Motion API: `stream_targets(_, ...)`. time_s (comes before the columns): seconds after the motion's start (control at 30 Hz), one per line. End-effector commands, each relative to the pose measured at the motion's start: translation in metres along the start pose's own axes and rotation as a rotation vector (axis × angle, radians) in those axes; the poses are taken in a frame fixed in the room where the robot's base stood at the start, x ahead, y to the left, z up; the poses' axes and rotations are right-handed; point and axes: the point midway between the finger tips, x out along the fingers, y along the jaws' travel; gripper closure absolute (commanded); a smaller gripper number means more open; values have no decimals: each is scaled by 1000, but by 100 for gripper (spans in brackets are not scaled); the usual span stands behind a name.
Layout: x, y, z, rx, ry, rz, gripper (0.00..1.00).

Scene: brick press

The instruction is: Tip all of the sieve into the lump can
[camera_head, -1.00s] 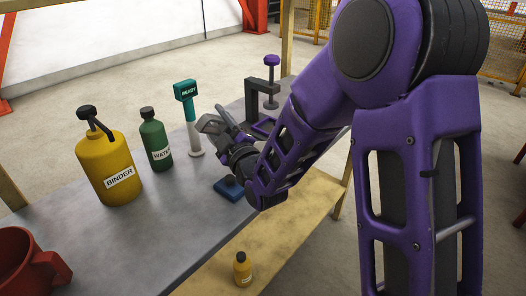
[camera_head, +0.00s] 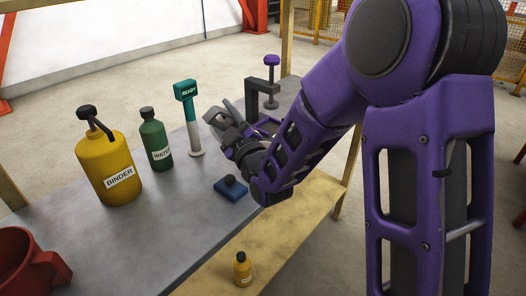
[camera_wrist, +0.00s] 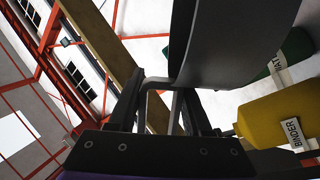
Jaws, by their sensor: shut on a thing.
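My gripper (camera_wrist: 165,105) is shut on the bent handle of a dark grey, round-edged vessel (camera_wrist: 235,40), which I take for the sieve. It fills the top middle of the wrist view, and its inside and contents are hidden there. In the head view my gripper (camera_head: 230,125) is above the far part of the bench, right of the white and teal post. Only a small grey part of the held thing shows there. A red can (camera_head: 22,262) with a side handle stands at the near left, cut by the frame; I cannot tell whether it is the lump can.
A yellow BINDER bottle (camera_head: 105,165) and a green WATER bottle (camera_head: 155,140) stand on the grey bench (camera_head: 165,225). A READY post (camera_head: 190,120), a blue block with a dark knob (camera_head: 231,188) and a dark press frame (camera_head: 262,92) are near my gripper. A small yellow bottle (camera_head: 242,270) stands lower.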

Motion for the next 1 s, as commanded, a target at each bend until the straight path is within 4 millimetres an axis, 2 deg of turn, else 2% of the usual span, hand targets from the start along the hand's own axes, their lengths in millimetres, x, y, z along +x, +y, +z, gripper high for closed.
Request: stream_targets(1.0, -1, 17, 3, 133, 1, 39, 100)
